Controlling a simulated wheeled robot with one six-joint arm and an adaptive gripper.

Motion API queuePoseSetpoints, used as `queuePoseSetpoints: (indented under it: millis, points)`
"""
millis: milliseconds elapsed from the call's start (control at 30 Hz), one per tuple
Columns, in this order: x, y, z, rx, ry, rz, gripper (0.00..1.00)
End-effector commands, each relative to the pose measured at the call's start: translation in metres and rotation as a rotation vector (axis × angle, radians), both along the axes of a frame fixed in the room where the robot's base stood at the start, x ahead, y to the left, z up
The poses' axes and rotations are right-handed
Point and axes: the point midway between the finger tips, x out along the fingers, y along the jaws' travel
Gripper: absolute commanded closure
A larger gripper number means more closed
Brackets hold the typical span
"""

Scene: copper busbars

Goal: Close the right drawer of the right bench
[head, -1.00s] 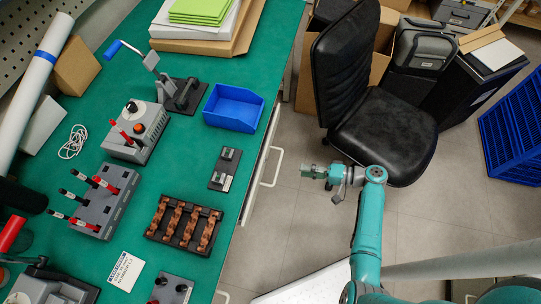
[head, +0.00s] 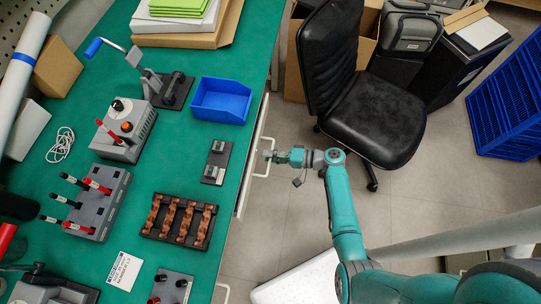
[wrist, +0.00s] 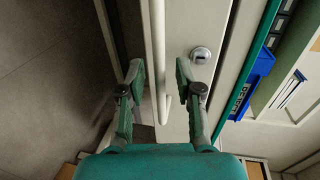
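The bench drawer has a pale front (head: 251,160) that shows as a narrow strip past the green bench top's edge in the head view. Its white bar handle (head: 268,141) sticks out from it. My gripper (head: 268,155) is at this handle. In the wrist view my gripper (wrist: 160,70) is open, with one finger on each side of the handle (wrist: 157,45) and a visible gap to both. The drawer front (wrist: 207,25) has a round lock (wrist: 201,55). How far the drawer stands out is hard to tell.
A black office chair (head: 375,125) stands close beyond my arm. A blue bin (head: 222,101) and copper busbars in a dark holder (head: 180,221) are on the bench top (head: 215,60). Grey floor (head: 285,225) is free below the arm.

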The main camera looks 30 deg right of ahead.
Motion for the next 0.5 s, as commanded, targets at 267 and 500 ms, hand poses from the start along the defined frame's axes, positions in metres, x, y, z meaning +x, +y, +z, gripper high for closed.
queuePoseSetpoints:
  millis: [267, 500]
  points:
    - [0.0006, 0.001, -0.0001, 0.0, 0.0, 0.0, 0.65]
    - [0.0006, 0.0009, -0.0002, 0.0, 0.0, 0.0, 1.0]
